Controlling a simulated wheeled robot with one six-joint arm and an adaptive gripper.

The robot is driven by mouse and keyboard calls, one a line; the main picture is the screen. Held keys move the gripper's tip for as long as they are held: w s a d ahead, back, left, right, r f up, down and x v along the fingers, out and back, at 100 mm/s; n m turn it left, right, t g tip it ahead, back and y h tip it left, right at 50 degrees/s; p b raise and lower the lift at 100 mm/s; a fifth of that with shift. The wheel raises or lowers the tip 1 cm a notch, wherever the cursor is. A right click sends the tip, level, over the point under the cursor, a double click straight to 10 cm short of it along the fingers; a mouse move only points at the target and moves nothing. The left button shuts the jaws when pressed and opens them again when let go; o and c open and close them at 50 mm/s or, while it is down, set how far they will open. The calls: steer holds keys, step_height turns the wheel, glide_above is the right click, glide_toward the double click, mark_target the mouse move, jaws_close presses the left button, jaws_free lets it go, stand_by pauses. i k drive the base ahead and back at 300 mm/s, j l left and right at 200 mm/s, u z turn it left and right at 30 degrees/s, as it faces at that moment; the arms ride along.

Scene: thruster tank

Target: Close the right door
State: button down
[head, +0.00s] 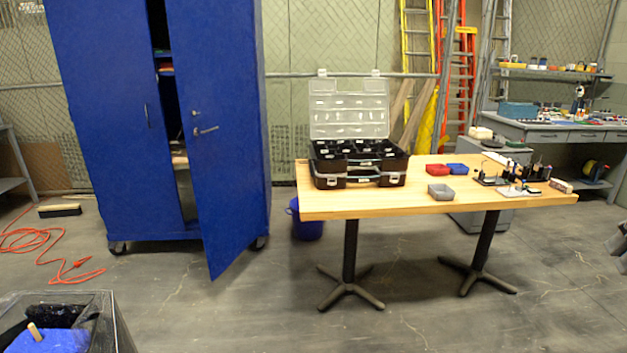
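A tall blue cabinet (255,110) on casters stands at the left. Its right door (225,190) is partly open, swung outward toward me, with its free lower corner above the floor. A lever handle (206,131) and a small lock show near that door's left edge. The left door (105,130) looks shut or nearly so. A dark gap between the doors shows shelves and some items inside. A small grey, finger-like shape at the right picture edge seems to be my gripper (618,245); it is cut off, far from the door, and its opening is unclear.
A wooden table (460,199) with an open black organizer case (358,160) stands right of the cabinet. A blue bucket (306,222) sits between them. An orange cord (45,250) lies at left. A dark bin (100,310) is at front left. The front middle floor is clear.

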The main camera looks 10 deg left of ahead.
mark_target(210, 44)
steer(key=i+l+u, duration=0.1)
steer(key=i+u, duration=0.4)
steer(key=i+l+u, duration=0.95)
steer(key=i+j+u, duration=0.25)
steer(key=i, duration=0.3)
steer(key=j, duration=0.1)
